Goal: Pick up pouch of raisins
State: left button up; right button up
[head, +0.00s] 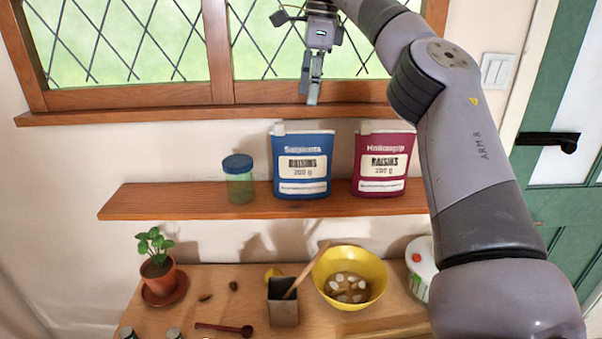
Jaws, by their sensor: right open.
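Two pouches labelled "RAISINS 200 g" stand upright on a wooden wall shelf. The blue pouch (302,187) stands near the middle of the shelf, and the maroon pouch (384,186) stands to its right. My right gripper (312,92) points down in front of the window, above the blue pouch in the picture and apart from it. It is seen nearly edge-on, open, with nothing between its fingers. My right arm comes in from the right and passes close to the maroon pouch in the picture. My left gripper is not in view.
A blue-lidded green jar (239,188) stands left of the blue pouch on the shelf (160,202). The shelf's left end is bare. The table below holds a potted plant (158,268), a dark holder (283,308) and a yellow bowl (349,257).

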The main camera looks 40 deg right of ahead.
aim_at(305, 134)
jog(key=f+b, duration=0.1)
jog(key=f, duration=0.1)
jog(key=f+b, duration=0.1)
jog(key=f, duration=0.1)
jog(key=f+b, duration=0.1)
jog(key=f, duration=0.1)
jog(key=shift+w+a+f, duration=0.25)
jog(key=shift+a+f, duration=0.05)
jog(key=shift+a, duration=0.05)
jog(key=f, duration=0.3)
jog(key=shift+w+a+f, duration=0.1)
jog(key=shift+w+a, duration=0.05)
jog(key=shift+w, duration=0.1)
jog(key=shift+s+f, duration=0.1)
jog(key=shift+f, duration=0.2)
jog(key=f+p, duration=0.1)
jog(key=f, duration=0.3)
jog(key=shift+a+f, duration=0.15)
jog(key=shift+a, duration=0.05)
jog(key=shift+f, duration=0.35)
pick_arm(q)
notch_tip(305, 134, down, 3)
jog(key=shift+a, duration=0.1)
pick_arm(e)
jog(key=shift+c, duration=0.2)
jog(key=shift+c, duration=0.6)
grip_shut()
